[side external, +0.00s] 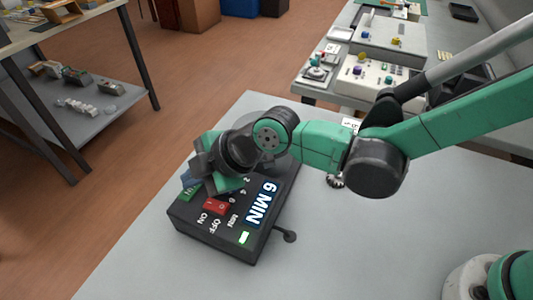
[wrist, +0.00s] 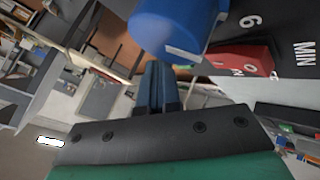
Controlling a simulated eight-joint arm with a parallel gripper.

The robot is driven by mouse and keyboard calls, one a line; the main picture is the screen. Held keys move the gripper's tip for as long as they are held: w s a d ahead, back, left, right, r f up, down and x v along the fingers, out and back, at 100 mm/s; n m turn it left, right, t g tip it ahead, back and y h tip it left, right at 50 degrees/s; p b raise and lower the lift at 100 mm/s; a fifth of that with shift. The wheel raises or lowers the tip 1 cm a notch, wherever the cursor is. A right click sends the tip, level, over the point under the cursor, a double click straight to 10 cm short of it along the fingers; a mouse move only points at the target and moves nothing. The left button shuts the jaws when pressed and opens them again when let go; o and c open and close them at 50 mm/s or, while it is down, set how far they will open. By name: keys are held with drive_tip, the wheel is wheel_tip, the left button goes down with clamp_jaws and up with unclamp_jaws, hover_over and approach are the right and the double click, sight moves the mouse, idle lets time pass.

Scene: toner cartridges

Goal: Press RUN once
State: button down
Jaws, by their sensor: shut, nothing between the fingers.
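The black control box (side external: 222,238) sits on the grey table, with "6 MIN", "ON" and "OFF" printed on its top. A red rocker switch (side external: 215,206) is on it, also in the wrist view (wrist: 243,62). A green patch with pale marks (side external: 188,195) lies near its left edge; I cannot read whether it says RUN. A blue cylindrical knob (wrist: 172,28) shows large in the wrist view. My gripper (wrist: 155,70) is shut and empty, its fingers close by the knob; contact cannot be told. In the side view my wrist covers the box's far left part.
A small lit white-green patch (side external: 244,237) is at the box's near corner. A dark rod with a round end (side external: 288,236) sticks out at its right. The grey table (side external: 340,250) is clear in front. Another bench (side external: 370,75) with devices stands behind.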

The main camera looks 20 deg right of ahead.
sight(198, 187)
drive_tip(key=shift+r, duration=0.75)
drive_tip(key=shift+r, duration=2.5)
drive_tip(key=w+d+r+m+t+h, duration=0.1)
drive_tip(key=d+r+m+t+h, duration=0.15)
drive_tip(key=d+m, duration=1.15)
drive_tip(key=s+d+f+m+h, duration=0.1)
drive_tip(key=s+d+m+h, duration=0.1)
drive_tip(key=d, duration=0.7)
drive_tip(key=s+d+f+m+h, duration=0.1)
drive_tip(key=s+d+m+h, duration=0.2)
drive_tip(key=d, duration=0.7)
drive_tip(key=shift+s+m+g, duration=0.35)
drive_tip(key=shift+s+m, duration=0.35)
drive_tip(key=shift+s, duration=0.3)
